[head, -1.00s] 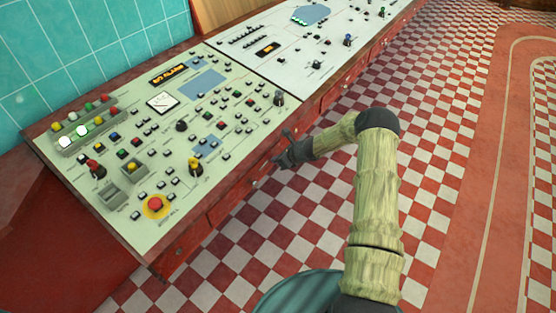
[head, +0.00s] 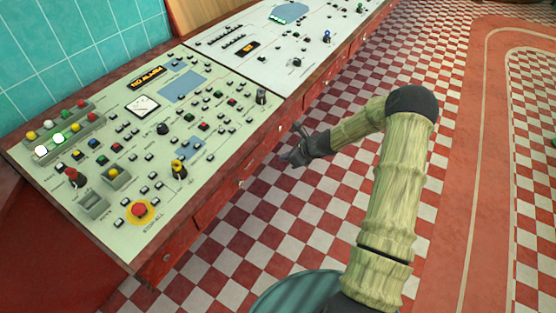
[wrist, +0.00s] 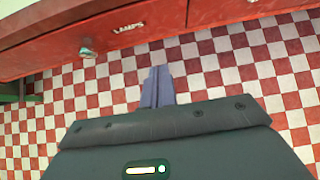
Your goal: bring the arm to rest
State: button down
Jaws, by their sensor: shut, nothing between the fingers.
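My gripper (head: 291,150) is in the middle of the head view, just off the front edge of the control desk (head: 150,262), above the checkered floor. It is apart from the desk in that view and holds nothing. In the wrist view my gripper's fingers (wrist: 158,74) are together, pointing toward the red drawer fronts (wrist: 150,28). My arm reaches up from the bottom of the head view, bends at a dark elbow at the right and comes back left toward the desk.
The desk panel carries several buttons, lit lamps, knobs and a red stop button (head: 138,209) on a yellow ring. A drawer labelled "LAMPS" has a small knob (wrist: 87,53).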

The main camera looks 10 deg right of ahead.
jog(key=shift+s+d+r, duration=0.25)
jog(key=shift+s+r, duration=0.05)
jog(key=shift+r, duration=0.1)
jog(key=s+a+r+n+g+h+p, duration=0.1)
jog(key=s+a+r+n+h+p, duration=0.1)
jog(key=s+r+n, duration=1)
jog(key=s+a+r+n+g+h+p, duration=0.2)
jog(key=s+r+n+h+p, duration=0.1)
jog(key=s+r+n, duration=0.8)
jog(key=s+n+h, duration=0.1)
jog(key=s+n, duration=0.3)
jog(key=s, duration=0.1)
jog(key=shift+s+a+r+g, duration=0.2)
jog(key=shift+a+r+g, duration=0.1)
jog(key=shift+r, duration=0.1)
